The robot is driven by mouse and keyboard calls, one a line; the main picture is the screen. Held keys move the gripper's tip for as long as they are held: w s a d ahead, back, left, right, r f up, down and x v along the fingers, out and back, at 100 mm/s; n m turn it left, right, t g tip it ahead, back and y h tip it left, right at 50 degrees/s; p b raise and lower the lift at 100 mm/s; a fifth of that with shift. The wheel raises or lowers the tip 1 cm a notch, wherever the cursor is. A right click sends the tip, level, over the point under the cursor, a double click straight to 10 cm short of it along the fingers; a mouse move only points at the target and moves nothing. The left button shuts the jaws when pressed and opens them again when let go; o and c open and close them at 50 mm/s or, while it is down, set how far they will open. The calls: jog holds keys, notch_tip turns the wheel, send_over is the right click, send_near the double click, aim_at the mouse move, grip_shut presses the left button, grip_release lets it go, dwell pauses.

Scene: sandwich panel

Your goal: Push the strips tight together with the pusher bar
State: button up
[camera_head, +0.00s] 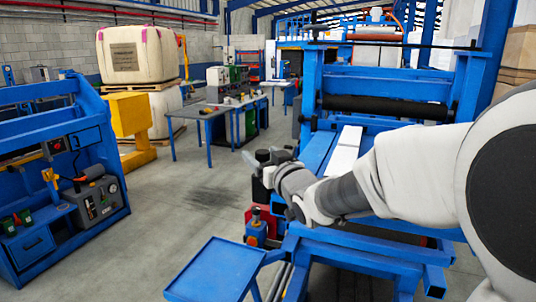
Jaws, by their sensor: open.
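White strips (346,146) lie on the blue bed of a roller press (318,152), in front of its dark roller. Part of the strips is hidden behind my arm, and I cannot tell how tight they lie together. My gripper (257,158) is open, left of the press bed and apart from the strips. It is small and dark here, and I see nothing clearly held in it. I cannot make out the pusher bar.
An empty blue tray (215,270) stands low in front. Grey work tables (198,112) stand farther back. The floor between them is clear.

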jog(key=shift+c, duration=0.2)
grip_shut()
dwell(1.3)
